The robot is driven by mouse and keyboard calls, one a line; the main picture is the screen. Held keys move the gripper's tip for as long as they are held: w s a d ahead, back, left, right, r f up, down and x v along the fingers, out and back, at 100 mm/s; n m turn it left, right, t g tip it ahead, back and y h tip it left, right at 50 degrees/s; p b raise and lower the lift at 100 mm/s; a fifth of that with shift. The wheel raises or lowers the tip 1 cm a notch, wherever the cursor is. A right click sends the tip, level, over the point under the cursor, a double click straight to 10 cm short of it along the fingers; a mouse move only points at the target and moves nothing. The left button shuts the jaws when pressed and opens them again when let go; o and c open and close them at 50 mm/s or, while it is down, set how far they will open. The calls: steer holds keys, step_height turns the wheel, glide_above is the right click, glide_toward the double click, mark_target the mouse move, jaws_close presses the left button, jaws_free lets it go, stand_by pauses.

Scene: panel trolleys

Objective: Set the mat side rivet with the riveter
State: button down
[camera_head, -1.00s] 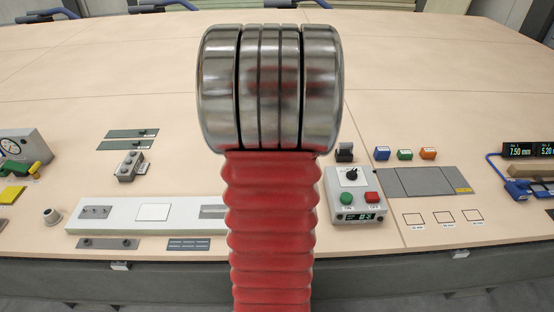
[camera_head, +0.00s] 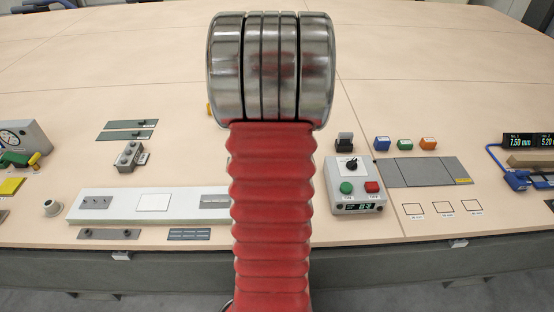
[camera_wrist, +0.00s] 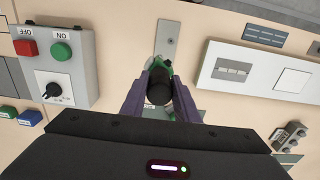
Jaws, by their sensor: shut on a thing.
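In the wrist view my gripper (camera_wrist: 160,98) is shut on a tool with a round black end and green parts (camera_wrist: 159,88), which I take for the riveter. It is seen end-on, and its far end is hidden. Beyond it lies a narrow grey strip (camera_wrist: 167,40) with a small hole; I cannot tell whether the tool touches it. In the head view my arm hides gripper and tool. A grey panelled mat (camera_head: 420,172) lies right of the control box. I cannot make out which rivet is the mat side one.
The control box (camera_head: 355,186) with green and red buttons stands right of my arm. A white board (camera_head: 135,216) with grey plates lies to the left. Blue, green and orange blocks (camera_head: 404,144) sit behind the mat. The table's far middle is clear.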

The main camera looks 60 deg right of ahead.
steer(key=shift+f, duration=2.45)
stand_by(2.3)
steer(key=shift+r, duration=0.1)
steer(key=shift+r, duration=1.95)
steer(key=shift+d, duration=0.1)
